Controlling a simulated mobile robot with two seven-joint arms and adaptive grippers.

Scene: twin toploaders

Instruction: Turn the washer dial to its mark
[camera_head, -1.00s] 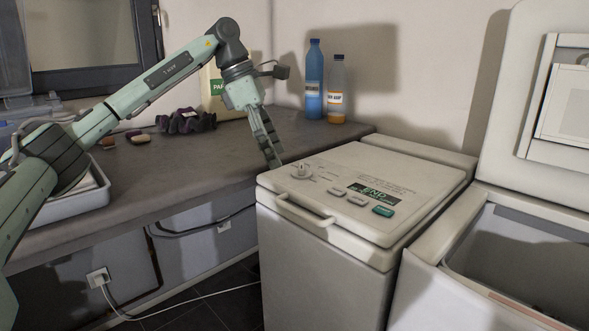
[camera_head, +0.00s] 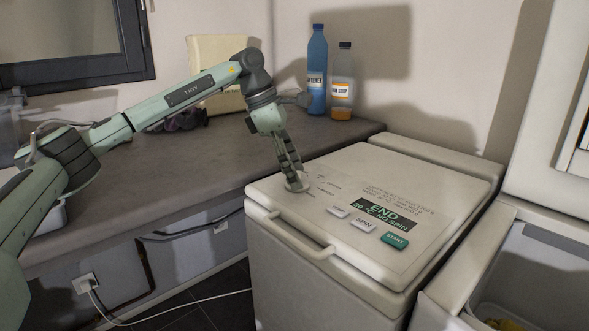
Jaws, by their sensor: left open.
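The washer (camera_head: 325,272) stands with its lid closed, its top panel facing up. The dial (camera_head: 298,187) is a small pale knob at the left end of the panel, mostly hidden by my gripper's fingers. My left gripper (camera_head: 296,181) points down at the dial with its fingertips at it; the fingers are open, and I cannot tell whether they touch the dial. The dial's mark is not clear to see. The dark display (camera_head: 382,214) reads "END", "30 °C" and "NO SPIN". My right gripper is not in view.
A green start button (camera_head: 394,241) and grey buttons (camera_head: 365,226) lie right of the dial. A blue bottle (camera_head: 317,75) and an orange-filled bottle (camera_head: 341,85) stand behind on the grey counter (camera_head: 150,175). An open-topped machine (camera_head: 510,265) stands at the right.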

